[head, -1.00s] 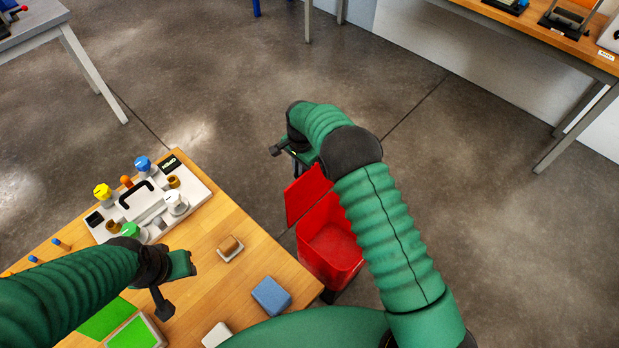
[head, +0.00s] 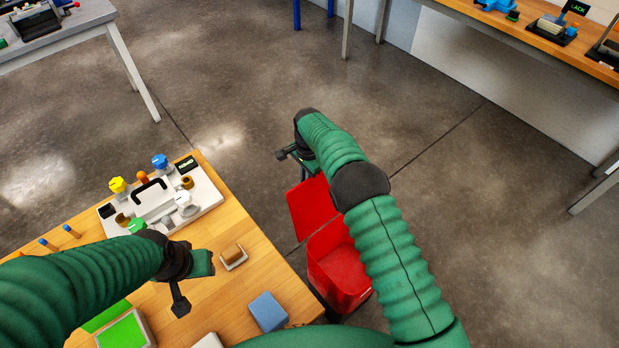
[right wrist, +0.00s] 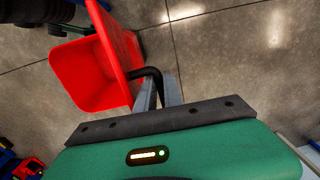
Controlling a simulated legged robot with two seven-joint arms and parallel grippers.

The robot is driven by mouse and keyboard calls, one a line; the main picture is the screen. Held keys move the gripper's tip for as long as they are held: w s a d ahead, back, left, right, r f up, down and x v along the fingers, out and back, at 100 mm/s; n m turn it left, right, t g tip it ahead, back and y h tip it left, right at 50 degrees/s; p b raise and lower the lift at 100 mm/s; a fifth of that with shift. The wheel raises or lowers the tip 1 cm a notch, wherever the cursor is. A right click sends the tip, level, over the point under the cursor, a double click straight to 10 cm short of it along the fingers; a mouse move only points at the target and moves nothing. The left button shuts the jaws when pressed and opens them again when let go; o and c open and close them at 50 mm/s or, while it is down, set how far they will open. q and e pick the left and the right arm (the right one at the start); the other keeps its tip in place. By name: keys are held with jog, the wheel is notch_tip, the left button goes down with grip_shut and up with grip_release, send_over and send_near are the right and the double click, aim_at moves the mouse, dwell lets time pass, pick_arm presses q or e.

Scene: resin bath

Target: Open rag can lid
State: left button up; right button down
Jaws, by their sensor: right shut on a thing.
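The red rag can (head: 345,272) stands on the floor beyond the right edge of the wooden table. Its red lid (head: 312,209) is swung up and away from the mouth, so the inside shows. In the right wrist view, the can (right wrist: 80,82) is at upper left, with the lid (right wrist: 122,45) seen nearly edge-on. My right gripper (right wrist: 160,92) is shut on the lid's black handle (right wrist: 150,73). In the head view, my right arm partly hides the can and lid.
The wooden table (head: 225,300) carries a white panel (head: 205,197) with coloured knobs, a brown block (head: 233,255), a blue block (head: 268,311) and a green tray (head: 122,332). Other benches stand at upper left and upper right. The concrete floor beyond the can is clear.

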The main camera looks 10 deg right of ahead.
jog(key=c, duration=1.8)
grip_release()
jog(key=shift+w+a+r, duration=0.15)
jog(key=shift+w+a, duration=0.25)
jog(key=shift+a, duration=0.1)
jog(key=o, duration=0.3)
jog(key=shift+w+a+f, duration=0.15)
jog(key=shift+w+f, duration=0.15)
jog(key=shift+w, duration=0.1)
jog(key=shift+s+d, duration=0.1)
jog(key=shift+d, duration=0.1)
notch_tip(320, 180, up, 17)
jog(key=shift+s+d+f, duration=0.15)
jog(key=shift+s+d, duration=0.25)
jog(key=shift+s, duration=0.05)
